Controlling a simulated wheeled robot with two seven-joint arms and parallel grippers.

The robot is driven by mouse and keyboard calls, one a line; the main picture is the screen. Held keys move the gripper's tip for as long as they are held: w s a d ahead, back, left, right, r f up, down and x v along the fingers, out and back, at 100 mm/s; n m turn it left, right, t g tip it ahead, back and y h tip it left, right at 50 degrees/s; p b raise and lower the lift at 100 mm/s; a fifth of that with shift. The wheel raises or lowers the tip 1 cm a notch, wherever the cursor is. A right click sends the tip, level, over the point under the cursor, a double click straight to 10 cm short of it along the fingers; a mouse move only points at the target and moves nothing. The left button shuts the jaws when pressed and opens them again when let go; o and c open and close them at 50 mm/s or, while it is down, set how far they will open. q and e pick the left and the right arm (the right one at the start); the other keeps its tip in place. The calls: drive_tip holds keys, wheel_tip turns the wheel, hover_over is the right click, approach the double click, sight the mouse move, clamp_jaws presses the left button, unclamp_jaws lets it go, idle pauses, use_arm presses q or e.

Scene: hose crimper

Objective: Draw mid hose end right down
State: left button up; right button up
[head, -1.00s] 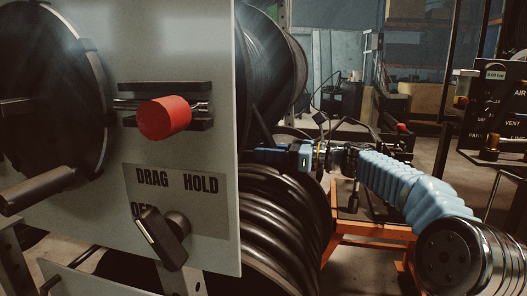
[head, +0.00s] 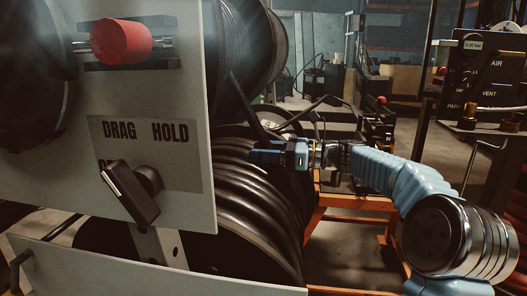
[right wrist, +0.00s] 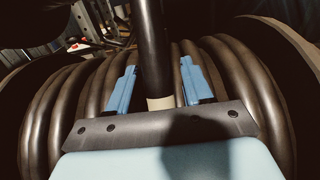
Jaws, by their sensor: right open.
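A black hose (head: 240,98) comes down from the upper reel toward my right gripper (head: 254,151) in the head view. In the right wrist view the hose (right wrist: 153,45) stands upright between the two blue fingers of the right gripper (right wrist: 157,80). Its lower end carries a pale band (right wrist: 160,103), close to the gripper's dark palm edge. The fingers are open, with a gap on each side of the hose. In the head view the gripper is beside the top of the lower reel's coils. My left gripper is out of view.
The lower reel's thick black coils (head: 235,175) lie close behind and beside the gripper. A grey panel (head: 190,205) with a red knob (head: 121,40) and a dark DRAG/HOLD lever (head: 132,192) stands at left. An orange frame (head: 350,201) is below the arm. A gauge box (head: 487,65) stands at right.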

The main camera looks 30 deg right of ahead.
drive_tip(key=v, duration=1.4)
drive_tip(key=shift+p, duration=0.3)
